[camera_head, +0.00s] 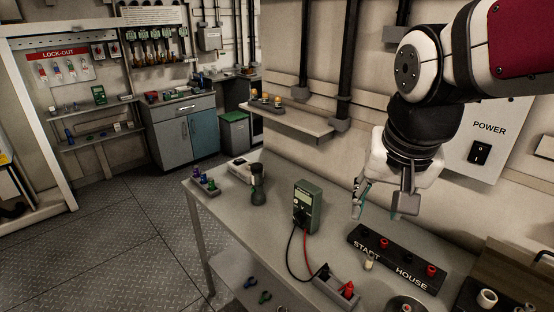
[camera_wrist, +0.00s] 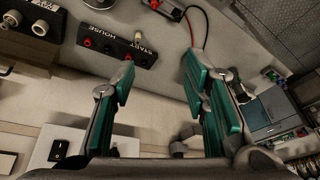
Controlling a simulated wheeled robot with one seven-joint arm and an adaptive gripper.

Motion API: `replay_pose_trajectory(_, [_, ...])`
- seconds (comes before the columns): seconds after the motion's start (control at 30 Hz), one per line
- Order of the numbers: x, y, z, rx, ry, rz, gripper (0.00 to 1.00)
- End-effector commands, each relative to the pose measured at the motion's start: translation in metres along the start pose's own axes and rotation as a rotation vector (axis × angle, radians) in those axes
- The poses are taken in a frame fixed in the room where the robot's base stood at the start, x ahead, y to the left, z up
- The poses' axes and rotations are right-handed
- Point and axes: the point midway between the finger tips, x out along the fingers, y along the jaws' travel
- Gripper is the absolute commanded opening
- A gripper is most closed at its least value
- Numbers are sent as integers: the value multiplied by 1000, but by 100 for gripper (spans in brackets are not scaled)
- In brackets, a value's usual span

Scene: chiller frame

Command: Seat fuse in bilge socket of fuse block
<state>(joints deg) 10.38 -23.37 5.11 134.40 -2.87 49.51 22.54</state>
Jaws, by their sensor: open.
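A black block (camera_head: 412,270) lettered START and HOUSE, with several red posts, lies on the bench below my gripper. It also shows in the wrist view (camera_wrist: 118,47). A small cream cylinder (camera_head: 369,262) stands at its front edge, also in the wrist view (camera_wrist: 137,39). I cannot tell whether it is the fuse. No label reading bilge is legible, and I cannot pick out that socket. Small coloured pieces (camera_head: 204,179) stand in a holder at the bench's far left. My gripper (camera_head: 380,211) is open and empty above the block, its teal pads (camera_wrist: 158,78) apart.
A green multimeter (camera_head: 307,205) with red and black leads stands left of the block. The leads run to a grey box (camera_head: 334,291) in front. A dark torch (camera_head: 258,190) stands farther left. A POWER panel (camera_head: 488,145) is on the wall behind. Bare bench (camera_head: 245,222) lies at left.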

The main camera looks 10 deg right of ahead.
Motion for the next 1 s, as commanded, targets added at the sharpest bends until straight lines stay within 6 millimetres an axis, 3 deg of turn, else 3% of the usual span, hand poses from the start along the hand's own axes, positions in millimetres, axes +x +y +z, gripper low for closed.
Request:
replay_pose_trajectory(0.1, [37, 4, -30, 174, -56, 52, 41])
replay_pose_trajectory(0.3, [102, 16, -71, 471, -133, 122, 41])
replay_pose_trajectory(0.6, [209, 46, -108, 901, -238, 204, 41])
replay_pose_trajectory(0.73, [239, 55, -114, 1020, -266, 224, 41])
replay_pose_trajectory(1.0, [267, 61, -111, 1090, -283, 237, 41])
